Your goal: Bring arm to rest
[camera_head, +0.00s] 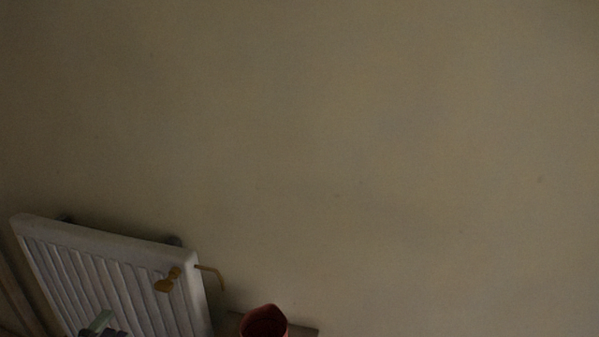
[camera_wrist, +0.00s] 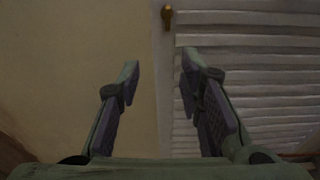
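My gripper (camera_wrist: 162,72) shows in the wrist view with its two dark-padded fingers spread wide apart. Nothing is between the fingers. Behind them are a plain wall and a white ribbed radiator (camera_wrist: 245,70). In the head view only a small greenish grey part, which looks like my gripper (camera_head: 103,322), shows at the bottom left edge in front of the radiator (camera_head: 105,260). Most of my arm is out of view.
A brass-coloured valve (camera_head: 168,280) and a bent pipe stick out at the radiator's right end. A reddish pot-like thing (camera_head: 264,320) stands at the bottom edge, partly cut off, by a brownish surface (camera_head: 303,332). The bare wall (camera_head: 380,140) fills the rest.

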